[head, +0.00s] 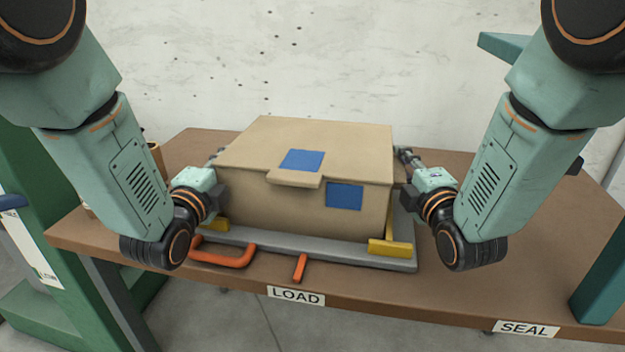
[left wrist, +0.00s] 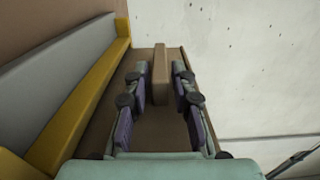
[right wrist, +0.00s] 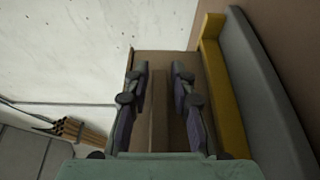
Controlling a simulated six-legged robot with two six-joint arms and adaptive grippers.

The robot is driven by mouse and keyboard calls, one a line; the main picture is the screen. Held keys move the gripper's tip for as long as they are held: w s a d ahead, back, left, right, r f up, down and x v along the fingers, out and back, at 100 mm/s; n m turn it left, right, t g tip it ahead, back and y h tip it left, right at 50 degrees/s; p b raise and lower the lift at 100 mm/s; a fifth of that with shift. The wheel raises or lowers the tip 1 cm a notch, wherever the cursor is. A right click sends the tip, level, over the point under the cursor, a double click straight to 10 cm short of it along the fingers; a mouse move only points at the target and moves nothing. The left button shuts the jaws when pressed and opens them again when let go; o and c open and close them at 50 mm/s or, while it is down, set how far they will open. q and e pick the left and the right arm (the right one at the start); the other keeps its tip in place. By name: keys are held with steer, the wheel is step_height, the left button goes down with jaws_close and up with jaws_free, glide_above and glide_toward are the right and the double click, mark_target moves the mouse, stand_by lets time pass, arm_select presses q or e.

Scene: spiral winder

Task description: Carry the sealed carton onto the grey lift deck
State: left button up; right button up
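The sealed carton (head: 300,160) is a brown box with blue patches on its top and front. It appears to sit level on a grey deck (head: 340,256) with yellow corner guides (head: 391,247); its underside is hidden. My left gripper (head: 216,158) is at the carton's left side, and my right gripper (head: 405,157) is at its right side. In the left wrist view, the open fingers (left wrist: 160,78) stand either side of a narrow cardboard strip (left wrist: 160,62). In the right wrist view, the open fingers (right wrist: 157,78) straddle a similar strip (right wrist: 158,110), with slim gaps.
The brown table (head: 505,290) has LOAD (head: 296,296) and SEAL (head: 527,328) labels on its front edge. Orange handles (head: 232,256) lie before the deck. A green frame stands left, a teal post (head: 603,280) right. A pale wall is behind.

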arm_select(q)
jaws_close()
arm_select(e)
jaws_close()
arm_select(q)
steer(key=shift+r, duration=0.15)
arm_select(e)
steer(key=shift+r, duration=0.15)
